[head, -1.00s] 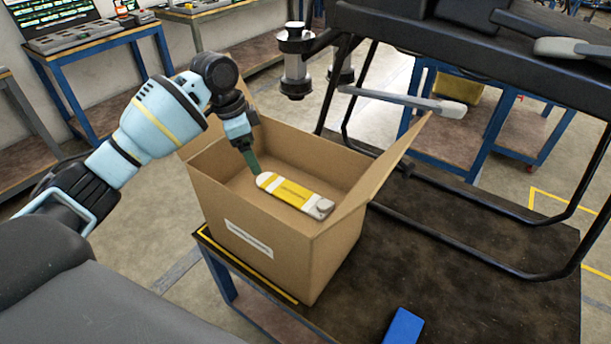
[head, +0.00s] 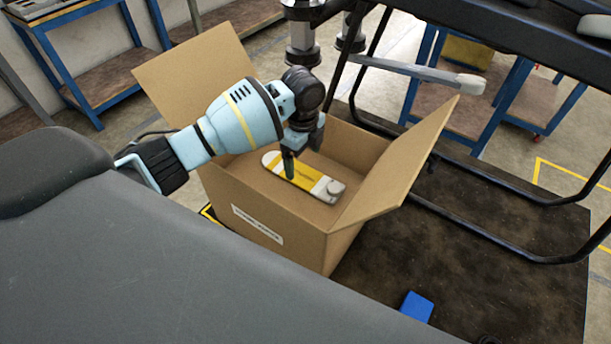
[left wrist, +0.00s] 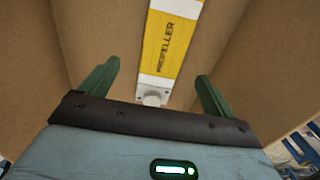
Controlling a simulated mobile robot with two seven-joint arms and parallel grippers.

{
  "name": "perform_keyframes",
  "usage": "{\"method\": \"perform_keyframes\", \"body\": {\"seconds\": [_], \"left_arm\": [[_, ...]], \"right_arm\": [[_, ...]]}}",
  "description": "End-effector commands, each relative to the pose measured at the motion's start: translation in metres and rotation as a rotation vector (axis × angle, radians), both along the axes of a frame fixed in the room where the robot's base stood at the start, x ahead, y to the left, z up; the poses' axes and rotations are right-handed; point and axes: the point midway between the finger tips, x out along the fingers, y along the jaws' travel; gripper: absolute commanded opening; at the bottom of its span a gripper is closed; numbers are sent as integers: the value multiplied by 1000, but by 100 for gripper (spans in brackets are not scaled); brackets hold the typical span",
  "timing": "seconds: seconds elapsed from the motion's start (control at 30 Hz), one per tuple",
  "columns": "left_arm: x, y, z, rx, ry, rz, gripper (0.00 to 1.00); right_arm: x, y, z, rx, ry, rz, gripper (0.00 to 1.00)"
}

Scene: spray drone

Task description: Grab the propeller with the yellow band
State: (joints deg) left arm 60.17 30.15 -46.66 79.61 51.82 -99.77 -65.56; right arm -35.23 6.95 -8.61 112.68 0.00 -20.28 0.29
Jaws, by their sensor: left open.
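The propeller with the yellow band (head: 290,176) lies in the open cardboard box (head: 262,213). It is white with a wide yellow middle and a round grey-white hub at its right end. My left gripper (head: 289,165) reaches down into the box, over the yellow part in the head view. In the left wrist view the propeller (left wrist: 168,45) shows ahead between the two green fingers of my left gripper (left wrist: 155,85), which are apart and empty. Its printed word reads PROPELLER. My right gripper is not in view.
The box stands on a dark workbench (head: 500,235), its flaps spread outward. A black drone frame (head: 480,50) rises behind, with a grey arm (head: 420,73) reaching near the box. A blue block (head: 416,306) lies at the front of the bench.

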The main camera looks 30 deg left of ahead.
Motion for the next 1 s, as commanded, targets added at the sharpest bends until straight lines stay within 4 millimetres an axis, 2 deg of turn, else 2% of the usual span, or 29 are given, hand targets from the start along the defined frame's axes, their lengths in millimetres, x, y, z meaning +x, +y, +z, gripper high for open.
{"method": "perform_keyframes", "body": {"seconds": [0.03,0.27,0.6,0.9,1.0], "left_arm": [[-1,0,-6,0,3,0,89],[0,-1,-13,0,1,1,89],[3,-4,-56,0,1,1,89],[4,-3,-59,1,-2,1,89],[4,-3,-59,1,-2,1,77]], "right_arm": [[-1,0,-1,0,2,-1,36],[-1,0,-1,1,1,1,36],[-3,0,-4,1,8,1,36],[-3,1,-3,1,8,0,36],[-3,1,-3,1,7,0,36]]}}
